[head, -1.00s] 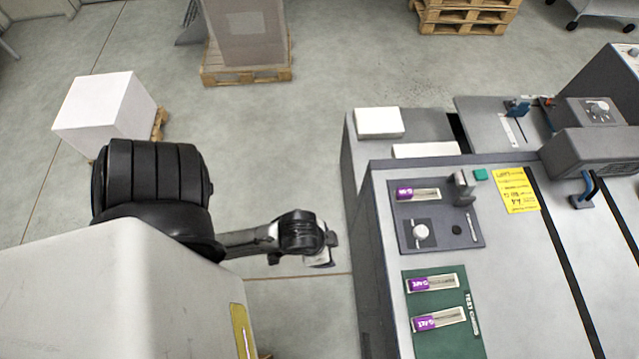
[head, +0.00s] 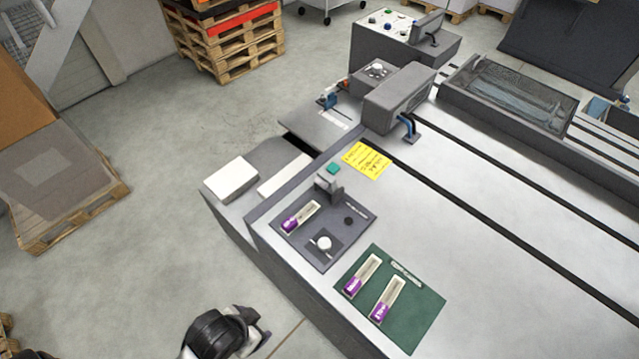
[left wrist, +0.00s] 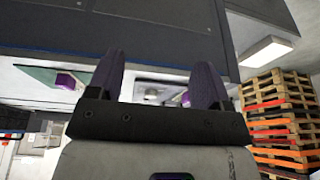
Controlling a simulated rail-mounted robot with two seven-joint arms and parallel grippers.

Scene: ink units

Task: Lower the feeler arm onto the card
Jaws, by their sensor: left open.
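The dark feeler panel (head: 350,228) lies on the near left part of the machine top in the head view. A purple-ended card (head: 301,217) lies on it, with a white round knob (head: 323,244) beside it. A small grey upright block (head: 328,186), which looks like the feeler arm, stands at the panel's far edge; whether it touches the card is unclear. My left gripper (left wrist: 155,80) is open and empty in the left wrist view, facing the machine's side and edge, with purple and white parts beyond its fingers. My right gripper is not in view.
A green mat (head: 400,318) holds two more purple-ended cards (head: 362,276) (head: 387,299). A yellow note (head: 367,161) and a green button (head: 333,168) are near the panel. A white paper stack (head: 231,178) is at the machine's left end.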

